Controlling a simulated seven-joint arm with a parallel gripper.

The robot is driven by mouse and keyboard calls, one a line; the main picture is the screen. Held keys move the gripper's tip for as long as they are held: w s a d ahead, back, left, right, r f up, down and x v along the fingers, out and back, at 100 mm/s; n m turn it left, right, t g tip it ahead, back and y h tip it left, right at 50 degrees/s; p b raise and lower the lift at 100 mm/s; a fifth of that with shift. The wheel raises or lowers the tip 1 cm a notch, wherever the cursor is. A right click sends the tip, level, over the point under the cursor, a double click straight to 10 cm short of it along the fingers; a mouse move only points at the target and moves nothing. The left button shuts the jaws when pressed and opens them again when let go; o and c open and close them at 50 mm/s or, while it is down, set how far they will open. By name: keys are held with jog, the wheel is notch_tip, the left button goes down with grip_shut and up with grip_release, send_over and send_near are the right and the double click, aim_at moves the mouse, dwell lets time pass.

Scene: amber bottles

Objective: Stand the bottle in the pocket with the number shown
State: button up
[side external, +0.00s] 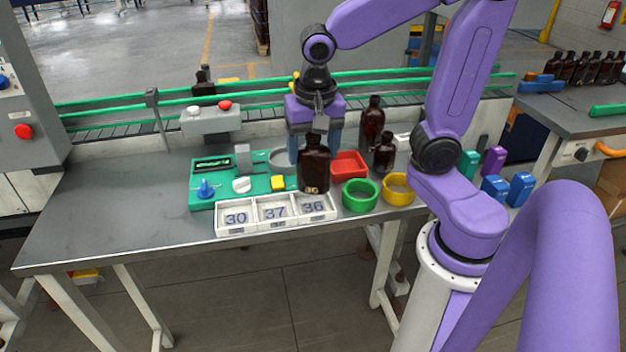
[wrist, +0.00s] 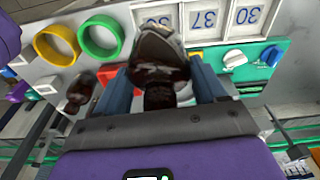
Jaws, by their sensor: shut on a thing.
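My gripper (side external: 315,143) is shut on a dark amber bottle (side external: 314,168), with its blue fingers on either side. The bottle looks upright in the side view. It also shows between the fingers in the wrist view (wrist: 158,52). The white tray (side external: 236,230) has three pockets in a row, marked 30, 37 and 36 from left to right. The bottle's base is at the back part of pocket 36 (side external: 316,209); I cannot tell whether it touches. A small display (side external: 213,163) on the green panel is too small to read.
The green panel (side external: 203,201) with knobs and a yellow button adjoins the tray's back. Green (side external: 360,195) and yellow (side external: 398,190) rings and a red bin (side external: 348,165) are right of the bottle. Two more amber bottles (side external: 373,122) stand behind. The table's left side is clear.

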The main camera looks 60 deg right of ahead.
aim_at(313, 170)
jog(key=shift+f, duration=2.4)
jog(key=shift+f, duration=0.15)
jog(key=o, duration=1.2)
jog(key=r, duration=0.8)
jog(key=s+a+r, duration=0.1)
jog(key=r, duration=0.3)
jog(key=s+f+n, duration=0.3)
jog(key=s+n, duration=0.1)
jog(key=n, duration=0.3)
jog(key=s+a+f+n+y, duration=0.1)
jog(key=s+f+n, duration=0.3)
jog(key=n, duration=0.3)
jog(key=s+f+n, duration=0.3)
jog(key=s+n, duration=0.2)
jog(key=n, duration=0.2)
jog(key=shift+s+a+f+g, duration=0.1)
jog(key=shift+a+f+g, duration=0.05)
jog(key=shift+a+g, duration=0.25)
